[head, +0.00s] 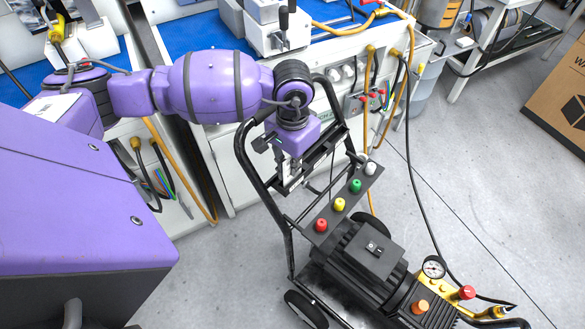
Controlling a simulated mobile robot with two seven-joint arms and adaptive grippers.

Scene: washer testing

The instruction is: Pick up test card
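No test card can be made out for certain. My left gripper (289,172) points down at the upper frame of the black pressure washer (374,252). A small whitish piece shows at its fingertips, but I cannot tell whether it is part of the gripper, the card or something behind. The gripper is small and partly covered by my purple wrist, so its opening cannot be read. The washer's sloping panel (328,213) holds red, yellow, green and white nozzles, just right of and below the gripper. My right gripper is not in view.
White workbenches (232,165) with blue tops stand behind the washer, with yellow and black hoses hanging down. A black hose crosses the floor at right. A cardboard box (562,95) stands at far right. Grey floor (480,190) is mostly open between washer and box.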

